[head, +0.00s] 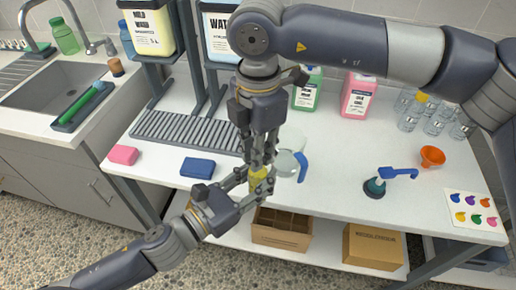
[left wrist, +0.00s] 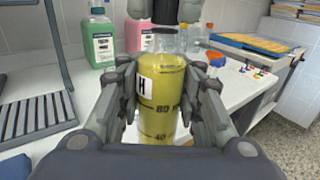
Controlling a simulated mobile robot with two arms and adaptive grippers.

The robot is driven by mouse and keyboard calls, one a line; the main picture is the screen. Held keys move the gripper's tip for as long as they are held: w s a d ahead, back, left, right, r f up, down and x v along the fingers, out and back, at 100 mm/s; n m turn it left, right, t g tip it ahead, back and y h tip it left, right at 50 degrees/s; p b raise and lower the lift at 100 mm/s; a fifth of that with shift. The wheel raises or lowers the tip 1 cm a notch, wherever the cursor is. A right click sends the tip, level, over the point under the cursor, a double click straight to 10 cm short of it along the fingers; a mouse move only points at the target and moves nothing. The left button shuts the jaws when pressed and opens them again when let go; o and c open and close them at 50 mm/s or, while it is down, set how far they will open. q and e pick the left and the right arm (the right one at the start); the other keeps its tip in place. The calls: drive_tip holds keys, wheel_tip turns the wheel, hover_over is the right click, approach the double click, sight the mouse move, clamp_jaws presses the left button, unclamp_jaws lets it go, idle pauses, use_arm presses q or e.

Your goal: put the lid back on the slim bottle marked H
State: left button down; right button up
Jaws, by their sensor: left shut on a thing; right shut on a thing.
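The slim bottle marked H (left wrist: 162,95) holds yellow liquid and stands upright between the fingers of my left gripper (left wrist: 160,110). Its white H label faces left in the left wrist view. In the head view only a small yellow part of the bottle (head: 258,180) shows between the grippers. My left gripper (head: 254,182) is shut on it, above the table's front edge. My right gripper (head: 262,156) points down right above the bottle, shut on a dark lid (left wrist: 165,33) at the bottle's top. I cannot tell whether the lid is seated.
A clear jug with a blue handle (head: 302,168) stands close right of the grippers. A blue sponge (head: 198,168) and pink sponge (head: 123,155) lie left. A blue brush-like tool (head: 397,173), orange cup (head: 432,157) and several clear bottles (head: 437,120) are right. Wooden crate (head: 281,237) is below.

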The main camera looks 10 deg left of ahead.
drive_tip(key=shift+w+d+m, duration=0.1)
drive_tip(key=shift+w+m, duration=0.1)
drive_tip(key=shift+m, duration=0.3)
drive_tip(key=o, duration=0.7)
drive_tip(key=shift+s, duration=0.1)
drive_tip(key=shift+c, duration=0.2)
drive_tip(key=shift+s+r, duration=0.15)
drive_tip(key=shift+r, duration=2.1)
drive_tip(key=shift+c, duration=0.3)
